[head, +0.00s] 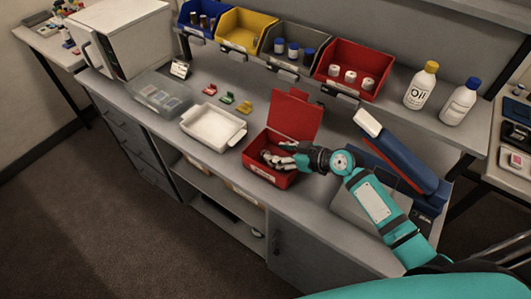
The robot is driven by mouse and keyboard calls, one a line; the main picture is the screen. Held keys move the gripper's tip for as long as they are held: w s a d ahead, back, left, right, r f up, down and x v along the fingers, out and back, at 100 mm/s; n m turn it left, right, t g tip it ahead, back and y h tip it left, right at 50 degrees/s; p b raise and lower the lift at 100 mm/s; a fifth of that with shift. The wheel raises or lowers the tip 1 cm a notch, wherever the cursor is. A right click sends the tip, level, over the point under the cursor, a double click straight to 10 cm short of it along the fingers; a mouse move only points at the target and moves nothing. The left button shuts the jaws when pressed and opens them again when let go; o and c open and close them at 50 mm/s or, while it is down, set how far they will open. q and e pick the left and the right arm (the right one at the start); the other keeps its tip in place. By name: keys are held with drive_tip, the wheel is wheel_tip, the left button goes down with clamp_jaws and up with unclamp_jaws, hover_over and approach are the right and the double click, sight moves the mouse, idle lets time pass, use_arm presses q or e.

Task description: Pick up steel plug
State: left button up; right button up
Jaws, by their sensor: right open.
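My right gripper (274,158) reaches in from the right on its teal arm. Its fingers are open and are over or inside the open red box (268,177) on the bench, whose red lid (294,114) stands up at the back. I cannot make out a steel plug for certain; the gripper covers much of the box's inside, and small metallic shapes there blend with the fingers. My left gripper is not in view.
A white tray (239,139) and a clear-lidded case (160,103) lie left of the box. Small coloured clips (227,98) lie behind the tray. Blue, yellow, grey and red bins (370,82) stand behind. A blue-and-red device (400,165) stands at right, near two bottles (422,85).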

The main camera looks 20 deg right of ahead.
sight(266, 152)
drive_tip(key=p+x, duration=0.1)
drive_tip(key=x, duration=0.2)
drive_tip(key=shift+w+a+f, duration=0.1)
drive_tip(key=shift+w+a, duration=0.15)
drive_tip(key=shift+w, duration=0.05)
drive_tip(key=shift+w+a+f, duration=0.3)
drive_tip(key=shift+a, duration=0.05)
drive_tip(key=shift+d, duration=0.1)
drive_tip(key=shift+c, duration=0.7)
drive_tip(key=c, duration=0.5)
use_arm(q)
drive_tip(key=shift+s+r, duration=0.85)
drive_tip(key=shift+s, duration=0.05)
use_arm(e)
clamp_jaws()
